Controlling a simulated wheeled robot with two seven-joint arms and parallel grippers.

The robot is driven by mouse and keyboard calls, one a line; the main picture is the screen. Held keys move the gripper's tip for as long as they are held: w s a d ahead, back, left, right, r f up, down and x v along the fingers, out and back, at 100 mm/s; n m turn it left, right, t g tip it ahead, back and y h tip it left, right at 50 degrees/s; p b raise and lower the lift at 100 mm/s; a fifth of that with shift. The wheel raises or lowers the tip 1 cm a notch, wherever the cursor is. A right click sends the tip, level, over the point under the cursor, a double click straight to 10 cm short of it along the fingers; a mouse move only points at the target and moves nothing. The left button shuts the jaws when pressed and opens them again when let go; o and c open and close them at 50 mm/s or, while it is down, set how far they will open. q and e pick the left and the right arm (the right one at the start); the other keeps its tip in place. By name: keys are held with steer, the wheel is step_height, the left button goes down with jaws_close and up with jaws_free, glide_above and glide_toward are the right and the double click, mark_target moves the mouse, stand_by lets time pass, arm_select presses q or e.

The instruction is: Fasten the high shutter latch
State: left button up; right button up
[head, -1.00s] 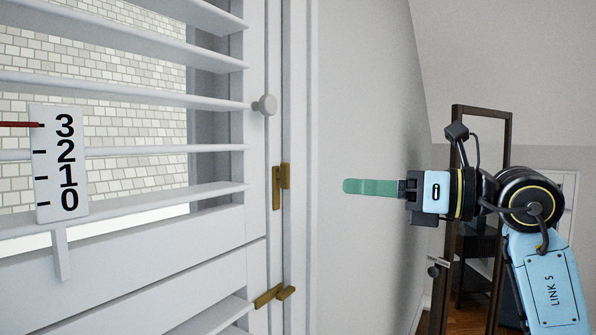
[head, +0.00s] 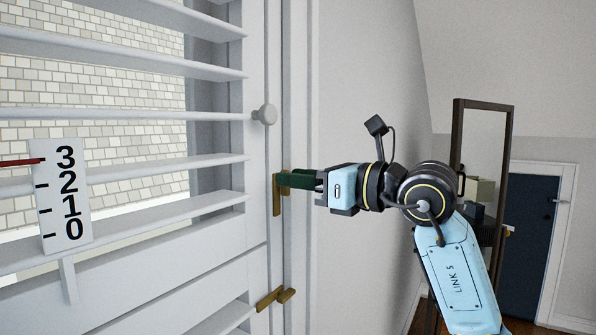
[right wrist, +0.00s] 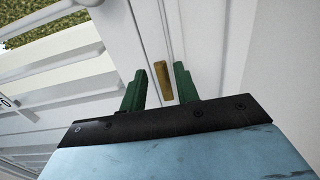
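The high shutter latch (head: 276,198) is a small brass piece at the shutter's right edge, its long part upright. My right gripper (head: 285,180) points left at it, with its green fingertips overlapping its upper right part. In the right wrist view my right gripper (right wrist: 160,70) has its two fingers apart. An upright brass bar (right wrist: 165,85) of the latch shows between them, with a gap visible on both sides. I cannot tell whether either finger touches it. My left gripper is not in view.
A lower brass latch (head: 270,298) lies slanted across the seam below. A round white knob (head: 265,114) sticks out above. White slats (head: 120,164) and a numbered scale (head: 64,195) with a red pointer are at left. A dark-framed mirror (head: 483,150) stands behind my arm.

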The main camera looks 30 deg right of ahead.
steer(key=shift+w+a, duration=0.1)
steer(key=shift+w, duration=0.1)
jaws_close()
